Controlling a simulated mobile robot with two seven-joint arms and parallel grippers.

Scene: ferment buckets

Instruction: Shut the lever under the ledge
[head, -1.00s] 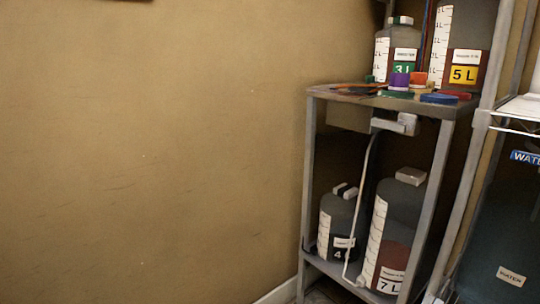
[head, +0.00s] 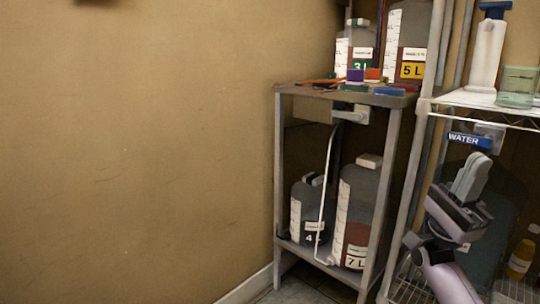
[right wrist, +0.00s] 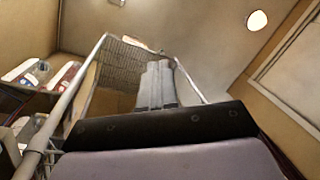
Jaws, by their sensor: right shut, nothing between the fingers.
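Under the top of the grey metal stand (head: 393,140), which forms a ledge, a light grey lever (head: 352,114) sticks out sideways near the right of its mount. A thin white tube (head: 325,190) runs down from beside it towards the bottles below. The lever's exact angle is hard to tell at this size. My right gripper (head: 472,170) points up in front of the wire rack, to the right of the lever and clear of it. Its fingers are together and empty, also in the right wrist view (right wrist: 157,80). My left gripper is not in view.
The stand holds a 7 L bottle (head: 358,210) and a smaller bottle (head: 309,212) below, with 3 L and 5 L (head: 408,40) bottles on top. A wire rack (head: 480,101) with a glass (head: 516,88) stands right. The left wall is bare.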

